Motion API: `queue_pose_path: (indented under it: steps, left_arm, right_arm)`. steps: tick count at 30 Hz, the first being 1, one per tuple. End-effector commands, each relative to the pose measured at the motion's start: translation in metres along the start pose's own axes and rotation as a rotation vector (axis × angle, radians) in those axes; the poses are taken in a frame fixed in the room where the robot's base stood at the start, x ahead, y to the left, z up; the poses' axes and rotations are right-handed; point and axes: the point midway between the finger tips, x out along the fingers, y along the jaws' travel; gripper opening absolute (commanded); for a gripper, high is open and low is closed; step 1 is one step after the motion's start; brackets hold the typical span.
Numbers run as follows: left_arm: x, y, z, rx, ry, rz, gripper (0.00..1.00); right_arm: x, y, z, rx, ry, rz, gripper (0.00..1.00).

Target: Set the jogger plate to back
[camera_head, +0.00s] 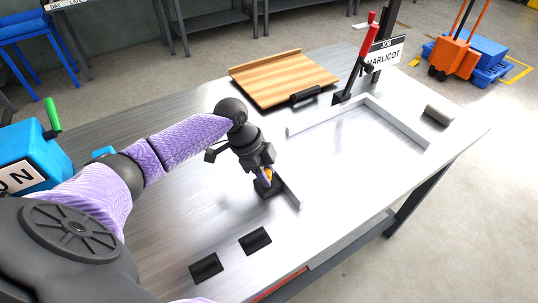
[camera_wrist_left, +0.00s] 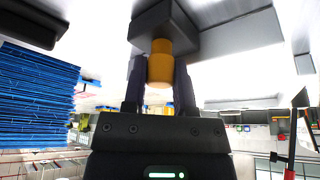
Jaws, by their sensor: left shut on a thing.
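The jogger plate appears to be the short pale metal bar (camera_head: 291,193) standing on the table, beside a black block (camera_head: 268,190) that carries an orange knob (camera_wrist_left: 160,66). My left gripper (camera_head: 265,173) points down onto the knob and is shut on it, with one finger on each side in the left wrist view (camera_wrist_left: 159,85). The gripper and wrist partly cover the knob and block in the head view. My right gripper is not in view.
The metal table (camera_head: 350,165) has an L-shaped pale fence (camera_head: 400,124) at its far right. Two black blocks (camera_head: 206,267) (camera_head: 255,240) lie near the front edge. A wooden board (camera_head: 280,77), a red-handled lever (camera_head: 369,42) and a grey cylinder (camera_head: 439,114) stand further back.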

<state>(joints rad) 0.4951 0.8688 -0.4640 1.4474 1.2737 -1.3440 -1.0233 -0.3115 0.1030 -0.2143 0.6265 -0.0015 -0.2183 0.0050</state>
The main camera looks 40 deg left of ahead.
Motion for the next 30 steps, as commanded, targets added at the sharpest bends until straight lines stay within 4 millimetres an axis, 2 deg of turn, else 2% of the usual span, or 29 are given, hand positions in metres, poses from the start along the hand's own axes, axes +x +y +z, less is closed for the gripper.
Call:
queue_pose_path:
  steps: [3,4,6,14,24,30]
  left_arm:
    - [0.001,0.002,0.003,-0.002,-0.009,0.009,0.0]
    - [0.002,0.002,0.003,-0.002,-0.009,0.01,0.39]
    - [0.002,0.002,0.003,-0.002,-0.009,0.01,0.49]
    - [-0.004,0.001,0.002,-0.001,-0.006,0.006,0.49]
    - [-0.084,0.001,0.001,-0.002,-0.009,0.004,0.49]
    - [-0.099,0.001,0.003,-0.003,-0.008,0.007,0.49]
  right_arm:
    - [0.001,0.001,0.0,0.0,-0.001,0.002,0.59]
    - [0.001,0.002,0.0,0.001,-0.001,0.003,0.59]
    - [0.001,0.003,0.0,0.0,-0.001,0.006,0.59]
    - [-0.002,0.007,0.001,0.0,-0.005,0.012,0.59]
    - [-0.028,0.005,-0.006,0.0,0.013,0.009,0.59]
    - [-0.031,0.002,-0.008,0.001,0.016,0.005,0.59]
